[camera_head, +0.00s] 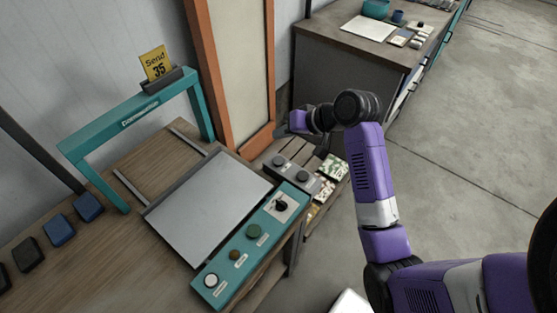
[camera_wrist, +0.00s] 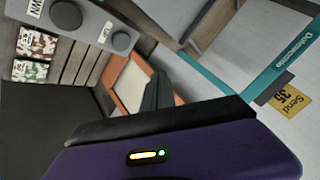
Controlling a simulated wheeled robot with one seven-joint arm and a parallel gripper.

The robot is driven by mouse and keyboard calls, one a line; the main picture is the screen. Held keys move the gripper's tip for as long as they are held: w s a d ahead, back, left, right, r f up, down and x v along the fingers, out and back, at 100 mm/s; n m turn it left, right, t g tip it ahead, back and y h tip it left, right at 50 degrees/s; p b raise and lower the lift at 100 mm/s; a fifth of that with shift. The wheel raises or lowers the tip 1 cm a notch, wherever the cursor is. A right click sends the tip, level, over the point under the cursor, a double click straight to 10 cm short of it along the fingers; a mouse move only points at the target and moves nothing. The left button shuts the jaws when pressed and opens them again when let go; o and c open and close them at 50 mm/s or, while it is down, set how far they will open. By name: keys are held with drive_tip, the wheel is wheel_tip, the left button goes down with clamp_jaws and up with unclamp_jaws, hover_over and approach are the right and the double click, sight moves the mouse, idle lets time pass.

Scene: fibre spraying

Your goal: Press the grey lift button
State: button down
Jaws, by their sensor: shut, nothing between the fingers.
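A grey control box (camera_head: 290,171) with two round dark grey buttons stands low beyond the teal panel in the head view. One button (camera_head: 278,160) is at its left and the other (camera_head: 303,177) at its right. The wrist view shows both buttons, one (camera_wrist: 65,14) at the top edge and one (camera_wrist: 122,41) nearer the middle. A cut-off label beside them ends in "OWN". My gripper (camera_head: 283,131) is shut and empty, beyond the box in the head view and apart from the buttons. Its dark fingers (camera_wrist: 157,94) show in the wrist view.
A teal panel (camera_head: 222,264) with a black knob and several round buttons edges the wooden bench (camera_head: 100,245). A teal arch (camera_head: 125,117) carries a yellow "Send 35" card (camera_head: 155,63). Patterned boxes (camera_head: 333,167) lie beside the grey box. Open floor (camera_head: 460,130) is at right.

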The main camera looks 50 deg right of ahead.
drive_tip(key=b, duration=0.6)
hover_over(281, 162)
wheel_tip(281, 162, down, 6)
drive_tip(key=shift+d+f, duration=0.15)
drive_tip(key=shift+f, duration=0.1)
drive_tip(key=shift+f+b, duration=0.3)
drive_tip(key=shift+f, duration=0.6)
drive_tip(key=shift+f, duration=0.2)
idle(0.6)
drive_tip(key=shift+f, duration=0.2)
